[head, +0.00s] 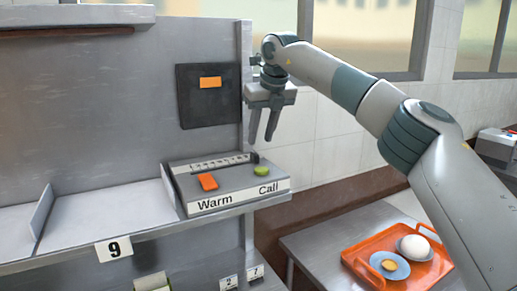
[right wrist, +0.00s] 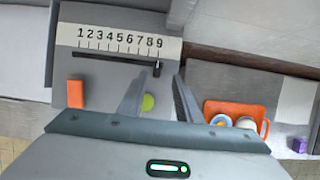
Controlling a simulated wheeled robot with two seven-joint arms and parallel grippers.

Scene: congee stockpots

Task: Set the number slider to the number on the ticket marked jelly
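The number slider is on a grey control box (head: 225,185) with an orange Warm button and a green Call button. In the right wrist view its scale (right wrist: 120,38) reads 1 to 9, and the dark slider knob (right wrist: 157,68) is at the right end, by the 9. My right gripper (head: 263,138) is open and empty, above and behind the box in the head view. In the right wrist view its fingertips (right wrist: 158,82) are on either side of the knob's line, apart from it as far as I can tell. No ticket marked jelly is readable. My left gripper is out of view.
A black board (head: 190,110) with an orange note (head: 210,82) hangs behind the box. An orange tray (head: 355,262) with dishes stands on a lower table at right.

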